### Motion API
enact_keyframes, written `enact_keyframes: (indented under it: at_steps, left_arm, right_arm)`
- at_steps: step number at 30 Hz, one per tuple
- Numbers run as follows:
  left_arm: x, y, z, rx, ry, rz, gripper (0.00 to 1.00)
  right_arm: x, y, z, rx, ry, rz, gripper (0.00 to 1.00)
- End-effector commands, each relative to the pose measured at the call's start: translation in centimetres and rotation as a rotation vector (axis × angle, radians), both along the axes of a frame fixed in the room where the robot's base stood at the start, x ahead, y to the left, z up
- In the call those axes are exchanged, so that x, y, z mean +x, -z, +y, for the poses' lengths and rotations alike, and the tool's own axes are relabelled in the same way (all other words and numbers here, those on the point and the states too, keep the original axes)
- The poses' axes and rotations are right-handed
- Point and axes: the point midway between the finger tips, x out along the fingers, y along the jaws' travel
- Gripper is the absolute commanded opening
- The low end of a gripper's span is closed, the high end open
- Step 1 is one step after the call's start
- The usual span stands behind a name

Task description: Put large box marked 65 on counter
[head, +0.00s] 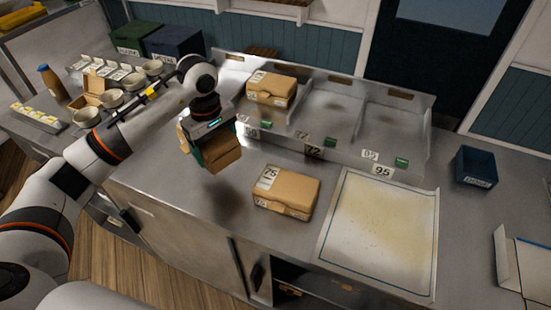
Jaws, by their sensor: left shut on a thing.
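My left gripper (205,138) reaches in from the left and is shut on a brown cardboard box (223,154). The box is held above the steel counter (190,200), with a dark shadow below it. No number can be read on the held box, so I cannot tell whether it is the one marked 65. A second brown box, marked 75 (286,193), lies on the counter to the right of the held box. My right gripper is not in view.
A metal divided rack (330,115) with number tags stands behind; a brown box (270,88) sits in its left bay. A white, blue-edged mat (380,230) lies at right, near a dark blue box (476,167). Cups (86,117) and a bottle (52,82) stand left.

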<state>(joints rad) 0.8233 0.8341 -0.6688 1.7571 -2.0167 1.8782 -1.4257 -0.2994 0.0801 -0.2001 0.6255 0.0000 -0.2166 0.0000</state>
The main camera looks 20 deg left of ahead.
Motion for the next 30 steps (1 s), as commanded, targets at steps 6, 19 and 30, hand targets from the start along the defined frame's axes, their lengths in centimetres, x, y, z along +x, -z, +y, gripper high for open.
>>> enact_keyframes:
  at_steps: [6, 19, 30]
  left_arm:
    - [-0.2, 2.1, 0.1, 0.001, -0.006, 0.009, 0.60]
    - [-0.2, 7.3, 0.0, 0.000, -0.004, 0.005, 0.60]
    - [-0.1, 9.9, 0.1, 0.001, -0.003, 0.000, 0.60]
  right_arm:
    - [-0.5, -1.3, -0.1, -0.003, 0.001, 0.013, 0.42]
    - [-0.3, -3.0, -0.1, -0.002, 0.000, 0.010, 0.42]
    - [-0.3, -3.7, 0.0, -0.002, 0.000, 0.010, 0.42]
